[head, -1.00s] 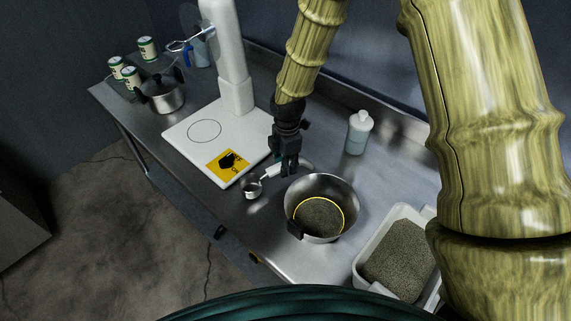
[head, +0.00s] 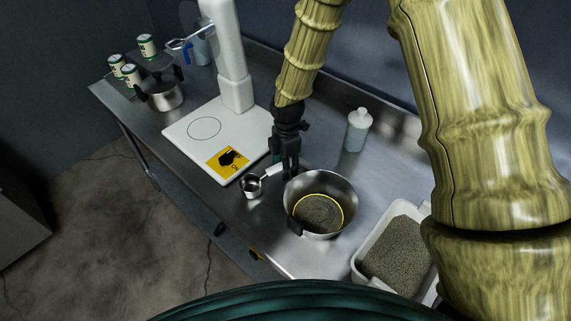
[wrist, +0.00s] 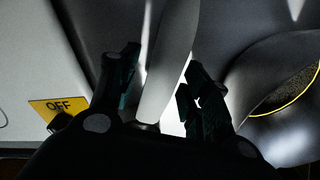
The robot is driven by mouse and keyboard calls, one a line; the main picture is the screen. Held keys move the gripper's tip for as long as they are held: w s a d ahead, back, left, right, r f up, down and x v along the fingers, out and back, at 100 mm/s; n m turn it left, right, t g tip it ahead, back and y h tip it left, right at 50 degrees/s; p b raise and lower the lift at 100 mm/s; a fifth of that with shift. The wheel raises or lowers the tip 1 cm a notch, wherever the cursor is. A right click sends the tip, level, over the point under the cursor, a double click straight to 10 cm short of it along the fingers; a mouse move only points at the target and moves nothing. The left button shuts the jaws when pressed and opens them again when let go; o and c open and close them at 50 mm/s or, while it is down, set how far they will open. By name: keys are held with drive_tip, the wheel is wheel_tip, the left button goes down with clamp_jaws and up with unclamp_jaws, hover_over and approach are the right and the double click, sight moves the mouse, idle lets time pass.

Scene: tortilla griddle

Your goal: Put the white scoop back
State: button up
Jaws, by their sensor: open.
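The white scoop lies on the steel counter between the white stand and the pot, with a small metal cup (head: 251,186) and a white handle (head: 273,170). My gripper (head: 286,172) points down over the handle end of the scoop. In the wrist view the pale handle (wrist: 172,65) runs between the two open fingers of my gripper (wrist: 160,95), with gaps on both sides. The fingers are not closed on it. The scoop's cup cannot be made out in the wrist view.
A steel pot (head: 333,188) with a yellow ring inside stands close to the right of my gripper. A white tub of grain (head: 366,278) is at the front right. A bottle (head: 357,132) stands behind. A white stand (head: 186,130) with a yellow label is at left.

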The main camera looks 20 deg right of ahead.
drive_tip(key=shift+w+r, duration=0.1)
drive_tip(key=shift+r, duration=0.55)
wheel_tip(320, 180, up, 11)
drive_tip(key=b, duration=0.4)
drive_tip(key=shift+d, duration=0.15)
